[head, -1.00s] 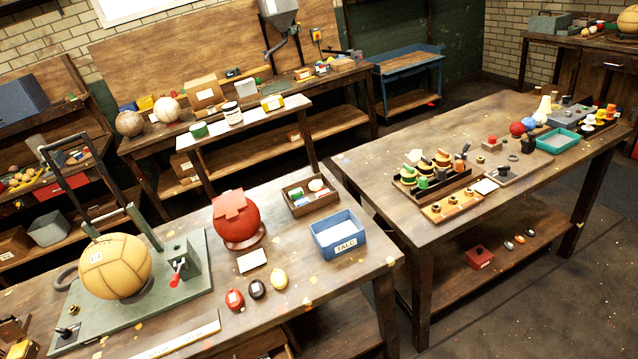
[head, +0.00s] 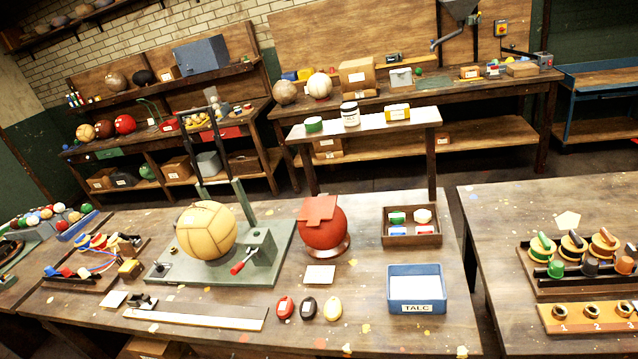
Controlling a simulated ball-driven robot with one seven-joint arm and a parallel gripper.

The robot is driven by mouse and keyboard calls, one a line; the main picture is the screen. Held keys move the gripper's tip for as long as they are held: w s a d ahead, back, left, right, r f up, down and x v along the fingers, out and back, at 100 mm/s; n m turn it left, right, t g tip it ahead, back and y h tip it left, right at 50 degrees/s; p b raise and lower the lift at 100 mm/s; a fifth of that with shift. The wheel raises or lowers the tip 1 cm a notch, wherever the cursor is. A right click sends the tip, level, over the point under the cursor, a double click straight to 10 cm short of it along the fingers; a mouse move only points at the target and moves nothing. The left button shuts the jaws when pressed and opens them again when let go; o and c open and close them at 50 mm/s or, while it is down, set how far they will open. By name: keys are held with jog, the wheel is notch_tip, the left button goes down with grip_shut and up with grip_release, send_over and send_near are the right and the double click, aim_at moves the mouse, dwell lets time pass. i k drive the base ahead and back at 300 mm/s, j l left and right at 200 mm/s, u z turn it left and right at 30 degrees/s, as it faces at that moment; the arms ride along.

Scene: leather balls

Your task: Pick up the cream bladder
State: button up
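I cannot make out a thing that is surely the cream bladder in the present view. Three small oval pieces lie in a row near the front of the nearest table: a red one (head: 285,307), a black one (head: 308,308) and a yellow one (head: 333,308). A large cream-tan panelled ball (head: 206,230) sits on a green stand (head: 275,240) to their left. My gripper is not in view.
A red ball (head: 323,228) stands on a ring behind the ovals. A blue TALC box (head: 417,288) and a wooden tray (head: 411,240) stand to its right. A white strip (head: 195,319) lies along the front. Another table (head: 500,215) begins at the right, across a gap.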

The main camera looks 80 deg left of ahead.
aim_at(333, 308)
jog(key=i+j+u, duration=0.1)
jog(key=u, duration=0.3)
jog(key=i+u, duration=0.25)
jog(key=u, duration=0.15)
jog(key=i+u, duration=0.2)
jog(key=u, duration=0.2)
jog(key=i+u, duration=0.2)
jog(key=u, duration=0.25)
jog(key=i+u, duration=0.6)
